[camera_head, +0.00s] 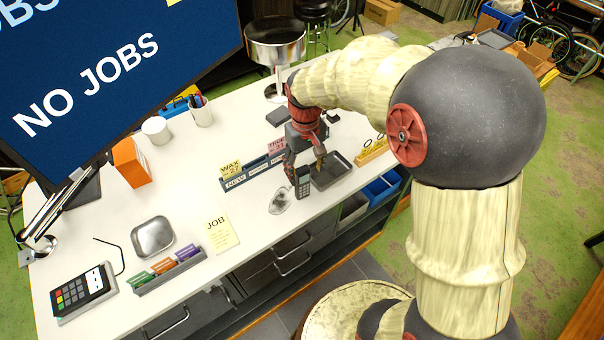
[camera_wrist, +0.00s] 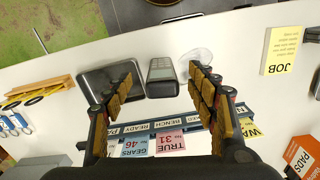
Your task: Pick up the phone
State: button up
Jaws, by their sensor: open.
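The phone (camera_head: 303,182), a small dark handset with a keypad and a small screen, is near the front edge of the white bench. In the wrist view the phone (camera_wrist: 162,72) lies ahead of my fingers, in line with the gap between them. My gripper (camera_head: 304,163) points down at the phone and partly covers it in the head view. In the wrist view my gripper (camera_wrist: 160,88) is open, with a padded finger on each side and nothing held. I cannot tell whether the fingers are level with the phone.
A dark shallow tray (camera_head: 340,163) is close beside the phone, near one finger. A clear crumpled-looking item (camera_head: 281,200) lies on its other side. A label rack (camera_head: 240,179) stands behind. A card terminal (camera_head: 82,293) is at far left. The bench (camera_head: 190,220) has free room left of centre.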

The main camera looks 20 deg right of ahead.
aim_at(302, 178)
jog(key=shift+w+r, duration=0.3)
jog(key=shift+w, duration=0.2)
jog(key=shift+w+r, duration=0.25)
jog(key=shift+w, duration=0.25)
jog(key=shift+s+f, duration=0.2)
jog(key=shift+f, duration=0.15)
jog(key=shift+a+f+p, duration=0.2)
jog(key=shift+f+p, duration=0.45)
jog(key=shift+f, duration=2.9)
jog(key=shift+c, duration=0.3)
jog(key=c, duration=1.3)
